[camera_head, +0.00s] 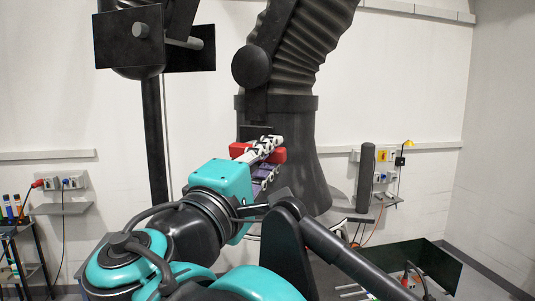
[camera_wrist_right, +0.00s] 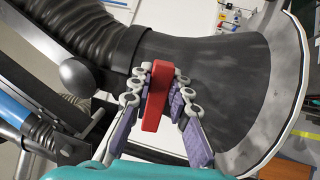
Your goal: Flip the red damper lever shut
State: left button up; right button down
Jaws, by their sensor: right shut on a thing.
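The red damper lever (camera_head: 239,150) sits on the front of the black flared duct hood (camera_head: 300,125). In the right wrist view the red lever (camera_wrist_right: 156,97) stands between the finger pads. My right gripper (camera_head: 268,146) is at the lever with its fingers on both sides of it. In the wrist view, my right gripper (camera_wrist_right: 158,85) is shut on the lever, and the lever's upper end shows between the fingertips. In the head view the fingers hide the middle of the lever. My left gripper is in neither view.
A ribbed black hose (camera_head: 305,45) rises from the hood. A dark post (camera_head: 153,140) stands to the left. Wall sockets (camera_head: 62,182) and a rack (camera_head: 18,240) are at the far left.

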dwell(0.3)
jog(key=c, duration=1.6)
grip_release()
jog(key=shift+o, duration=1)
jog(key=shift+w+d, duration=0.15)
jog(key=shift+d, duration=0.05)
jog(key=shift+w+d, duration=0.1)
jog(key=shift+w, duration=0.05)
jog(key=shift+s+a+f, duration=0.1)
jog(key=shift+s+a, duration=0.15)
jog(key=shift+s, duration=0.1)
jog(key=v, duration=1.1)
jog(key=shift+d, duration=0.1)
